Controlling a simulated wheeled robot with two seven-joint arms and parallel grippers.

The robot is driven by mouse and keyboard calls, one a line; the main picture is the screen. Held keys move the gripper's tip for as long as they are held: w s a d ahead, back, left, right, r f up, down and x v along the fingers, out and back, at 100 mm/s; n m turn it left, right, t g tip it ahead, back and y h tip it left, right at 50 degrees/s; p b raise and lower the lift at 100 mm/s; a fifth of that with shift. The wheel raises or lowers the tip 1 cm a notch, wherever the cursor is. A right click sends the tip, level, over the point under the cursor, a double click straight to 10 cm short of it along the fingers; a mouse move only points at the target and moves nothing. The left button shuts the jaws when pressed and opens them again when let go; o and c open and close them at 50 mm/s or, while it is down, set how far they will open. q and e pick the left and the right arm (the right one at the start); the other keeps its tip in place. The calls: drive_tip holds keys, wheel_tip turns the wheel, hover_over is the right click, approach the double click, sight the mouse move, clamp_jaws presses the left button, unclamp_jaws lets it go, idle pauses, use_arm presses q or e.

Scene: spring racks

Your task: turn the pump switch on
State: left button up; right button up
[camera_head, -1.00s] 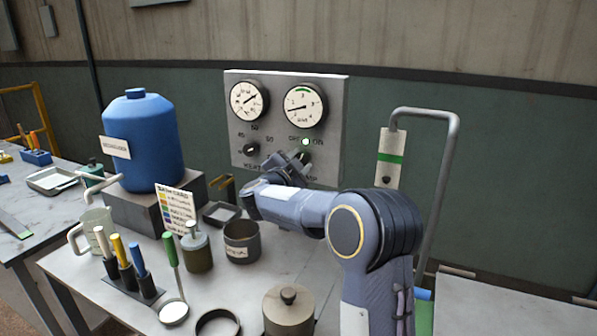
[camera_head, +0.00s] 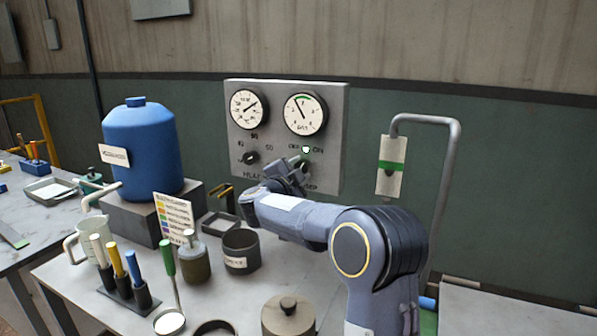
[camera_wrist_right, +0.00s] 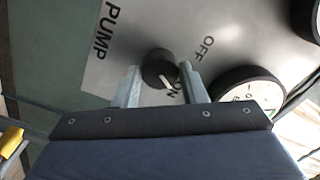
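The pump switch is a black knob (camera_wrist_right: 160,68) with a white pointer, on the grey panel (camera_head: 332,125). In the right wrist view its pointer is turned toward the word ON. A small lamp (camera_head: 306,149) above the knob is lit pale green. The gauge (camera_head: 305,114) above it has its needle pointing up and left. My right gripper (camera_wrist_right: 160,80) has its fingers apart, one on each side of the knob, with what look like narrow gaps. In the head view its fingers (camera_head: 298,170) are partly hidden at the knob. My left gripper is not in view.
A second knob (camera_head: 251,158) and gauge (camera_head: 249,109) are left on the panel. The bench below holds a blue tank (camera_head: 142,150), a dark pot (camera_head: 241,250), a lidded pot (camera_head: 288,317) and colored-handled tools (camera_head: 118,265). A bent pipe (camera_head: 452,165) rises at right.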

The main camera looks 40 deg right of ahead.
drive_tip(key=o, duration=0.4)
drive_tip(key=b+v, duration=0.1)
drive_tip(key=v, duration=0.6)
drive_tip(key=shift+s+a, duration=0.2)
drive_tip(key=shift+a, duration=0.15)
